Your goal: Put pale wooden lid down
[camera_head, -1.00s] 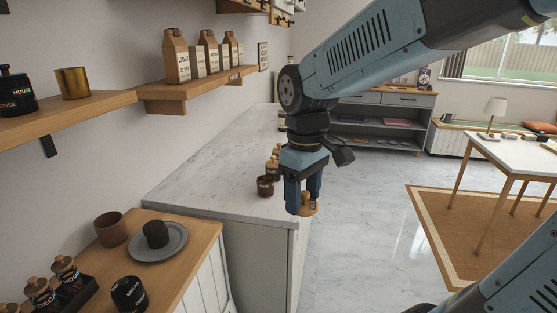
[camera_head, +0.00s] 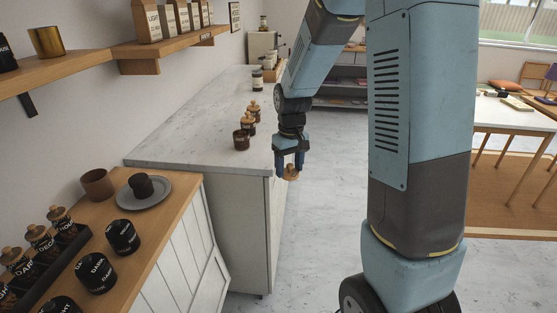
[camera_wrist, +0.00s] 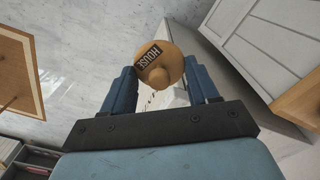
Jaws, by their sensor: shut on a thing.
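The pale wooden lid (camera_wrist: 160,68) is round with a knob and a black label reading HOUSE. My gripper (camera_wrist: 162,88) is shut on it in the wrist view, with a blue finger on each side. In the head view my gripper (camera_head: 289,170) points down and holds the lid (camera_head: 291,173) beside the right edge of the marble-topped counter (camera_head: 185,140), over the floor. An open dark brown jar (camera_head: 241,140) stands on that counter near its front right. Part of the lid is hidden by the fingers.
A wooden counter (camera_head: 160,216) at the near left bears a plate (camera_head: 163,194) with a dark cup, a brown cup (camera_head: 97,184) and several dark jars. Wooden-lidded jars (camera_head: 254,110) stand behind the open jar. The marble top's left front is clear.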

